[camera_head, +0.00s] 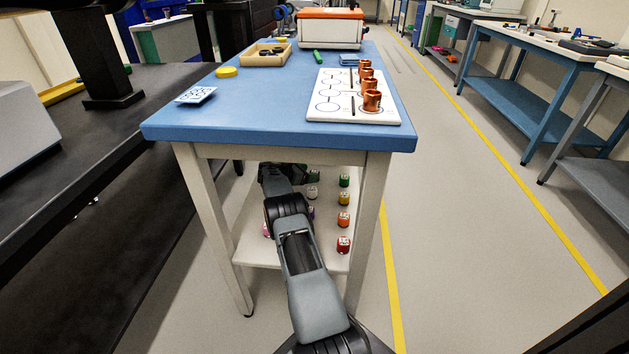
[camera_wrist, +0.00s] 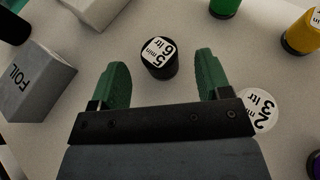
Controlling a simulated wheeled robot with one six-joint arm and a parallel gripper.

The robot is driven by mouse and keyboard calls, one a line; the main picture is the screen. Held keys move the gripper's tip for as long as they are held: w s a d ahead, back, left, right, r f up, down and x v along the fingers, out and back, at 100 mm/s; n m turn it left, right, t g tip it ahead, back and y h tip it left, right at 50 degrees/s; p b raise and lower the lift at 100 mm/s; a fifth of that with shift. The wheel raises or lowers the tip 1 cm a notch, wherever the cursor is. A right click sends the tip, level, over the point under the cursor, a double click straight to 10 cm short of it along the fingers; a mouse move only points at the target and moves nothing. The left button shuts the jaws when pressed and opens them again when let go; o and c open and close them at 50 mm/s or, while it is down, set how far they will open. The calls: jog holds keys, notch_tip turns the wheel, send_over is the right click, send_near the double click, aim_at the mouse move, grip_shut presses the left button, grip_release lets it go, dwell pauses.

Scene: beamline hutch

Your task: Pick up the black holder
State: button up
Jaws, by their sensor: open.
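The black holder (camera_wrist: 157,66), a short cylinder with a white label on top, stands on the pale shelf in the wrist view. It lies between and slightly ahead of the two green fingers of my gripper (camera_wrist: 161,62). The fingers are spread apart, with a gap on both sides of the holder, and hold nothing. In the head view my gripper (camera_head: 284,172) reaches under the blue table and is partly hidden by the tabletop and my arm. I cannot make out the black holder there.
Near my gripper are a grey FOIL box (camera_wrist: 40,82), a white holder (camera_wrist: 261,108), a green holder (camera_wrist: 225,7) and a yellow holder (camera_wrist: 300,34). The blue tabletop (camera_head: 250,122) is overhead, and a table leg (camera_head: 371,225) stands right of my arm.

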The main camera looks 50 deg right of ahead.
jog(key=shift+b+x, duration=0.55)
jog(key=shift+x, duration=0.95)
jog(key=shift+c, duration=0.5)
jog(key=c, duration=0.9)
jog(key=shift+r, duration=0.1)
jog(key=shift+c, duration=0.2)
